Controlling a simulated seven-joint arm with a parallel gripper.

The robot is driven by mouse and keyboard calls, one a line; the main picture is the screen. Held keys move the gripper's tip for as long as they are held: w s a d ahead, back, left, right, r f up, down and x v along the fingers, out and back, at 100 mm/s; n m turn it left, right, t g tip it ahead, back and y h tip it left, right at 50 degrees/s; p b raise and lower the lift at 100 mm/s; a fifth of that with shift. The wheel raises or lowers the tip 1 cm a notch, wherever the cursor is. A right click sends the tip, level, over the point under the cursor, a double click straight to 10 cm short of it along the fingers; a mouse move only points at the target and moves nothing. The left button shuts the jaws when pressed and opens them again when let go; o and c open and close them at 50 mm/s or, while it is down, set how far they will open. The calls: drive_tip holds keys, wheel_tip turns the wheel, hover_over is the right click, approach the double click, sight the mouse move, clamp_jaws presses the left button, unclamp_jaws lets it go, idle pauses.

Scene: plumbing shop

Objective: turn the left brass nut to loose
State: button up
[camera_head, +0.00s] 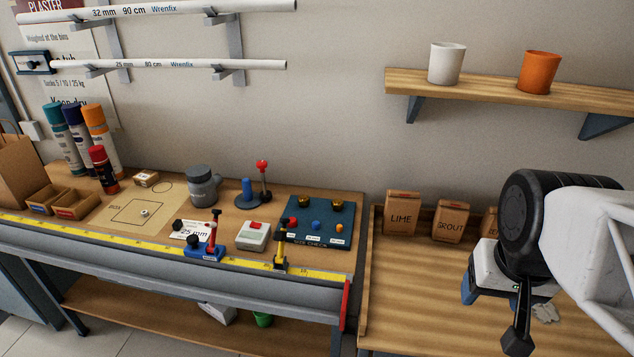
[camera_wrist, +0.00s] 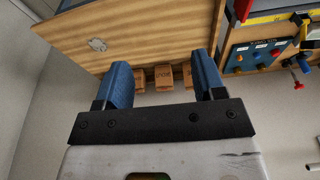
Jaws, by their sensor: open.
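The left brass nut (camera_head: 304,201) sits at the back of a dark blue board (camera_head: 290,231) on the bench, in the head view. A second brass nut (camera_head: 337,204) is to its right. My gripper (camera_wrist: 163,77) is open and empty, its two blue fingers apart in the wrist view. It is over the right-hand wooden table, well to the right of the nuts and not touching them. The board also shows tilted at the right of the wrist view (camera_wrist: 232,60); I cannot make out there how the left nut is turned.
Small coloured knobs (camera_head: 316,225) sit in front of the nuts. A yellow-and-black clamp (camera_head: 281,246) stands at the board's front left, and a red-knobbed lever (camera_head: 262,180) behind left. Cartons marked LIME (camera_head: 401,216) and GROUT (camera_head: 448,221) stand on the right table. A shelf (camera_head: 480,86) hangs above.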

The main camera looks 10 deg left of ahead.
drive_tip(key=w+a+r+m, duration=0.1)
drive_tip(key=w+a+m, duration=0.15)
drive_tip(key=w, duration=0.55)
drive_tip(key=w+a+r+m, duration=0.15)
drive_tip(key=w+a, duration=0.25)
drive_tip(key=w, duration=0.4)
drive_tip(key=m+g, duration=0.3)
drive_tip(key=m, duration=0.4)
hover_over(301, 198)
wheel_tip(301, 198, down, 18)
drive_tip(key=shift+w, duration=0.1)
drive_tip(key=shift+f, duration=3.9)
